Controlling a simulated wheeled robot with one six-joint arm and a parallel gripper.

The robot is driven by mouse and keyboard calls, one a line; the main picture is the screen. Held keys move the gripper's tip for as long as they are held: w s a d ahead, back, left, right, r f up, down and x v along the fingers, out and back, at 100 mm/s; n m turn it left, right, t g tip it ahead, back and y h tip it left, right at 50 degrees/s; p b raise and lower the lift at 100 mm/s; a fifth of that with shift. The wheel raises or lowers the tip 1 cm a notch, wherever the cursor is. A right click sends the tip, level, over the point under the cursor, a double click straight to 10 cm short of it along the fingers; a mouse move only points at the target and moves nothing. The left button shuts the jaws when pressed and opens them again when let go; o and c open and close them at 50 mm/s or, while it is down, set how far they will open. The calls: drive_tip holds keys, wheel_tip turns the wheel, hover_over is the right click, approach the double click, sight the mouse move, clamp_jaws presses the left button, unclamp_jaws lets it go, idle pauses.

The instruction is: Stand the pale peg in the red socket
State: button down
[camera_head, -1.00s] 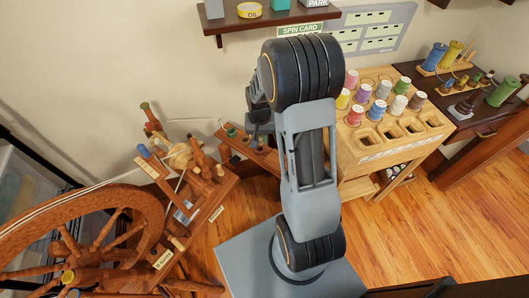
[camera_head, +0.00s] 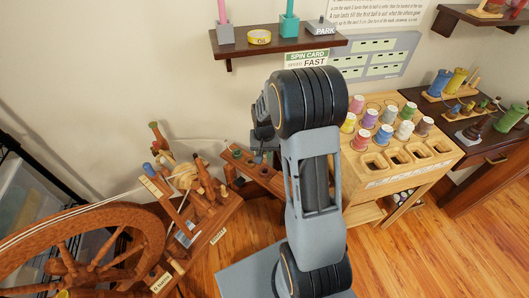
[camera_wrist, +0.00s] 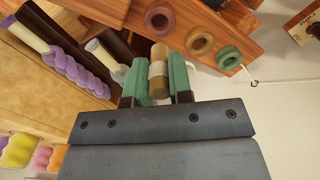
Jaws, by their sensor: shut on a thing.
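In the wrist view my gripper (camera_wrist: 160,78) has its green-padded fingers closed on the pale peg (camera_wrist: 158,62), a tan wooden cylinder with a lighter band. The peg's far end points up the picture toward a wooden rail with three ring sockets. The reddish-brown ring, the red socket (camera_wrist: 159,18), is leftmost there, beyond the peg's end. An olive-brown ring (camera_wrist: 200,40) and a green ring (camera_wrist: 229,57) follow to the right. A gap seems to show between peg and red socket; height is unclear. In the head view my arm hides the peg.
In the head view the rail (camera_head: 274,183) lies between the spinning wheel (camera_head: 88,238) and the wooden spool stand (camera_head: 374,176). A wall shelf (camera_head: 277,45) hangs above. In the wrist view a purple twisted skein (camera_wrist: 76,70) and a white-ended peg (camera_wrist: 104,55) lie left of my gripper.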

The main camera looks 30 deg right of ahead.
sight(265, 161)
drive_tip(key=shift+f+b, duration=1.5)
drive_tip(key=shift+f, duration=0.9)
drive_tip(key=shift+f+b, duration=0.95)
drive_tip(key=shift+f, duration=0.65)
drive_tip(key=c, duration=0.9)
unclamp_jaws()
drive_tip(key=shift+c, duration=0.2)
drive_tip(key=shift+r, duration=0.1)
wheel_tip(265, 161, up, 14)
drive_tip(key=p, duration=0.2)
drive_tip(key=shift+p, duration=0.35)
